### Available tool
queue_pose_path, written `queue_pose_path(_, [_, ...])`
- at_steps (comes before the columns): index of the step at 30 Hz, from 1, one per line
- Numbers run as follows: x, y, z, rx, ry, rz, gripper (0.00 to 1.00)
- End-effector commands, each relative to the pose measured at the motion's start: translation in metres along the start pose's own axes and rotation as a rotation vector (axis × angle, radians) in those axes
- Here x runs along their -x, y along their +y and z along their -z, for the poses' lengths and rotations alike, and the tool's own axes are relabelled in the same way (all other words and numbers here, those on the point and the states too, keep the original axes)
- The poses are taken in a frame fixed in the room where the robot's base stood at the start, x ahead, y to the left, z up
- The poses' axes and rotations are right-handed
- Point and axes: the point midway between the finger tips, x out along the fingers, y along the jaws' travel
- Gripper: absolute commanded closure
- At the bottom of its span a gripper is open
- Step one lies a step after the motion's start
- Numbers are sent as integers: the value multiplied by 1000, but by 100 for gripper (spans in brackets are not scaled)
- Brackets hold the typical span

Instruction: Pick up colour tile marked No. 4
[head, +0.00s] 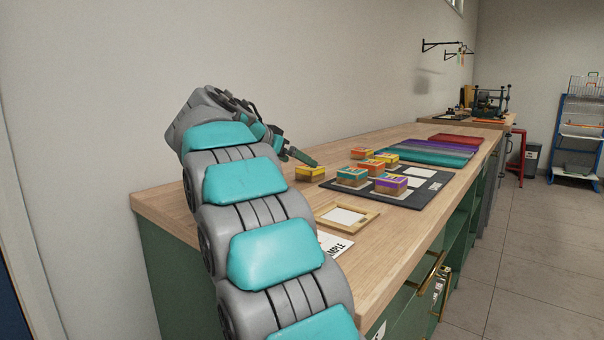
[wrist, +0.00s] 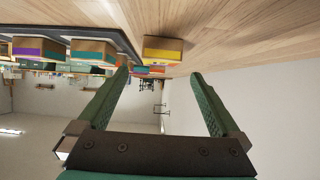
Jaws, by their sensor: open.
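Several block-like colour tiles stand on or by a dark mat on the wooden worktop. A yellow-topped tile (head: 310,174) stands on bare wood left of the mat, nearest my gripper. On the mat are a teal-topped tile (head: 351,177), a purple-topped tile (head: 390,184) and an orange-topped tile (head: 371,168), with more behind. I cannot read any number, so I cannot tell which is No. 4. My gripper (wrist: 160,75) is open and empty. In the head view its finger is just above and behind the yellow tile. The wrist view is upside down; the yellow tile (wrist: 163,48) shows beyond the fingertips.
The dark mat (head: 425,196) lies along the worktop (head: 290,205). A wooden frame (head: 345,216) and a sample card (head: 333,243) lie nearer. Coloured sheets (head: 425,155) lie farther back. The wall (head: 300,70) runs close behind the worktop. Floor (head: 530,240) is open at right.

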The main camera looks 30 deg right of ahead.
Motion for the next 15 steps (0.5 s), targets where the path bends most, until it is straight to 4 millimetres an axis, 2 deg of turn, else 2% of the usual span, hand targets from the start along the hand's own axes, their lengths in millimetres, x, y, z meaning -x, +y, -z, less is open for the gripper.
queue_pose_path(4, [-17,1,0,0,-2,-1,0])
queue_pose_path(11, [-34,-1,1,2,2,1,0])
queue_pose_path(15, [-54,0,0,3,-1,-1,0])
